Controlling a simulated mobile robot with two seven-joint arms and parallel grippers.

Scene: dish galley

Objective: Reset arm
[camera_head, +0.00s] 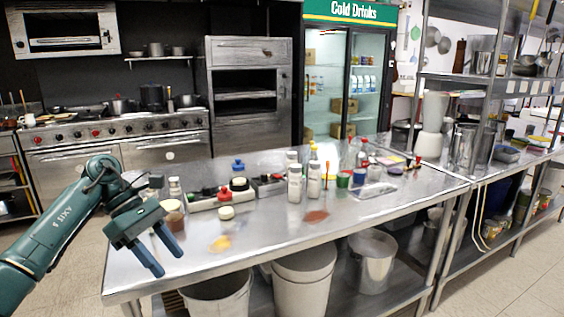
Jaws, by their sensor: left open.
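My left arm comes in from the left side of the head view, teal in colour. My left gripper (160,256) hangs over the front left part of the steel table (270,243). Its two blue fingers are apart and point down and to the right, with nothing between them. My right gripper does not show.
Bottles (295,183), jars and small containers stand along the table's middle and back. A yellow spill (220,243) and a reddish patch (316,216) lie near the front. White buckets (303,280) stand below. A stove (120,135) and drinks fridge (345,80) stand behind.

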